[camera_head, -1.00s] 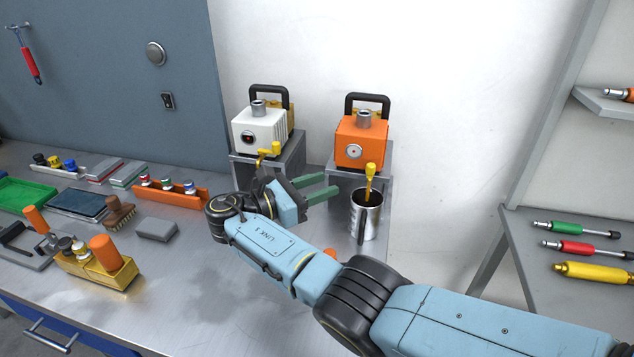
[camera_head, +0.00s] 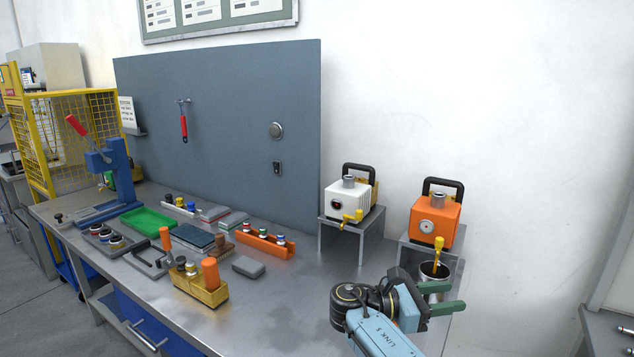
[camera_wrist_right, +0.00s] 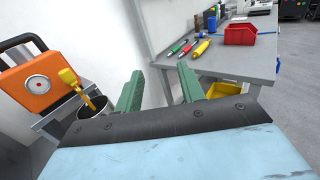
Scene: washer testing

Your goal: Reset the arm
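My right gripper (camera_head: 441,298) is at the right end of the bench in the head view, in front of the orange machine (camera_head: 435,220). Its two green fingers are spread apart with nothing between them; the right wrist view shows the same open fingers (camera_wrist_right: 158,92). A metal mug (camera_head: 434,270) stands under the orange machine's yellow tap (camera_head: 438,252), partly hidden behind the gripper. The mug also shows in the right wrist view (camera_wrist_right: 95,110), left of the fingers and apart from them. My left gripper is not in view.
A white machine (camera_head: 347,198) stands on a metal stand to the left. The metal bench (camera_head: 270,310) holds an orange rack (camera_head: 265,243), a yellow block (camera_head: 200,288), a green tray (camera_head: 148,221) and a blue press (camera_head: 106,172).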

